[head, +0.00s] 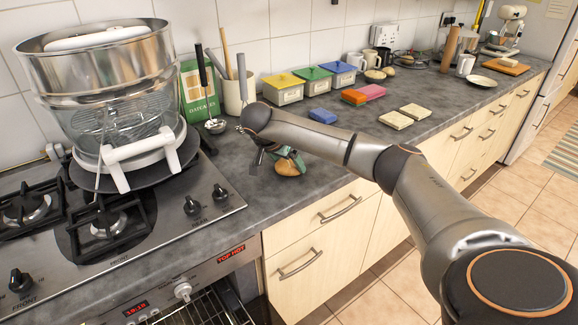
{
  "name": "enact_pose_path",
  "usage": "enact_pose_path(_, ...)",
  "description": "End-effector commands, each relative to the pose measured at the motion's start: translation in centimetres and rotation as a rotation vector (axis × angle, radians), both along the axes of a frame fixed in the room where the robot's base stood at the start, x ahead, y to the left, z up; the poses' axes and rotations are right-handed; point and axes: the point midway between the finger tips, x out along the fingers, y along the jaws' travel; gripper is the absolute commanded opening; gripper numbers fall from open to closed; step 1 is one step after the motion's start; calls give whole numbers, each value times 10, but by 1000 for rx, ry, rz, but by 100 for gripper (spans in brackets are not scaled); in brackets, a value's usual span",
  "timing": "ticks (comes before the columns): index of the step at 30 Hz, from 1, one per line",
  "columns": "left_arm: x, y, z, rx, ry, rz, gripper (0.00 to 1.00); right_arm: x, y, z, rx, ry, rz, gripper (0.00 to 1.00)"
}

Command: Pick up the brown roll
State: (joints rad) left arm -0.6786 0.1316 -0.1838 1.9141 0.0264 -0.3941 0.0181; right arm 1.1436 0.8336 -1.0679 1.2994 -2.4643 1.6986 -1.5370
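The brown roll (287,168) lies on the grey worktop, just right of the hob and near the worktop's front edge. My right gripper (277,165) is directly over it, pointing down. One dark finger shows to the left of the roll with a gap between them. The other finger, with green on it, is above and to the right and hides the roll's upper part. The fingers look apart, so the gripper appears open. I cannot tell whether either finger touches the roll. My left gripper is out of view.
The hob (150,225) with a large metal steamer (100,80) is left. Behind stand a utensil pot (238,97), an oatcakes box (199,92) and yellow, green and blue lidded tubs (313,79). Sponges (354,97) lie right of my gripper. Bare worktop surrounds the roll.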

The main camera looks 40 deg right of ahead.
Motion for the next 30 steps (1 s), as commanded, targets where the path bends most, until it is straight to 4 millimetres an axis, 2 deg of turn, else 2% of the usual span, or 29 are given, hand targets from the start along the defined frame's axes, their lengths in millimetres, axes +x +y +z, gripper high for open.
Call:
enact_pose_path(1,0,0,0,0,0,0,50,0,0,0,0,0,0,71)
enact_pose_path(13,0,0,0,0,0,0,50,0,0,0,1,0,0,27)
enact_pose_path(22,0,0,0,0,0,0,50,0,0,2,1,0,0,26)
enact_pose_path(24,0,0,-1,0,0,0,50,0,0,6,0,-1,1,6)
enact_pose_path(26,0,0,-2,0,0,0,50,1,0,12,0,-3,1,0)
enact_pose_path(30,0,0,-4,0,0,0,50,-1,0,36,-1,-6,1,0)
